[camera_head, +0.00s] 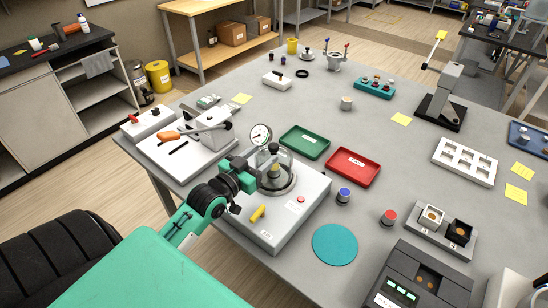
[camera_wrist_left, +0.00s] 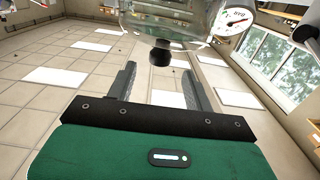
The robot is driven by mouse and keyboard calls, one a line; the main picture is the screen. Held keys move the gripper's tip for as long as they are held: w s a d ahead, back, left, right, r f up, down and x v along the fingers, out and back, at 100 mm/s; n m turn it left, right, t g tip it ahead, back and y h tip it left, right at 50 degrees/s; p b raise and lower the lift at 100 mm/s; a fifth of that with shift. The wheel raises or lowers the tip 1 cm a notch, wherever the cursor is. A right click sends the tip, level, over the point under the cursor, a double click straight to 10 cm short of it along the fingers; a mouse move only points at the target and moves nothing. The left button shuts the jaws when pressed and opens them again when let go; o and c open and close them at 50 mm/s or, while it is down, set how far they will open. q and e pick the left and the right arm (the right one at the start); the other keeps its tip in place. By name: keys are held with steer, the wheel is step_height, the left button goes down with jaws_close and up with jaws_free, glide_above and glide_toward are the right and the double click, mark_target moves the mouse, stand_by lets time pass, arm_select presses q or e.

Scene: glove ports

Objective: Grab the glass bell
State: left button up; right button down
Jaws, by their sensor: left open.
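The glass bell (camera_head: 284,160) is a clear dome with a dark knob on top. It stands on a round seat on a white base unit (camera_head: 305,215), beside a dial gauge (camera_head: 260,135). My left gripper (camera_head: 258,163) is at the bell's near left side, partly covering it. In the left wrist view the two fingers (camera_wrist_left: 159,75) are open and spread, with nothing between them. The black knob (camera_wrist_left: 160,54) shows just beyond the fingertips, centred on the gap, with the clear glass (camera_wrist_left: 165,18) behind it. Contact cannot be made out. My right gripper is not in view.
The gauge stands close to the bell and also shows in the left wrist view (camera_wrist_left: 236,22). A green tray (camera_head: 305,142) and a red tray (camera_head: 353,167) lie behind and right. A teal disc (camera_head: 335,245) lies in front.

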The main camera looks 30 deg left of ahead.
mark_target(270, 149)
arm_select(q)
steer(key=shift+w, duration=0.4)
steer(key=shift+w+r+p, duration=0.15)
steer(key=shift+w+p, duration=0.15)
steer(key=shift+p, duration=0.1)
steer(key=w+p, duration=0.2)
steer(key=w, duration=0.1)
steer(key=shift+w+d, duration=0.15)
steer(key=shift+d, duration=0.05)
steer(key=shift+w+f, duration=0.3)
steer(key=shift+w, duration=0.3)
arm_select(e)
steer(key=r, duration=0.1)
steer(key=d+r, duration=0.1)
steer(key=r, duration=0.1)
arm_select(q)
steer(key=shift+c, duration=0.2)
jaws_close()
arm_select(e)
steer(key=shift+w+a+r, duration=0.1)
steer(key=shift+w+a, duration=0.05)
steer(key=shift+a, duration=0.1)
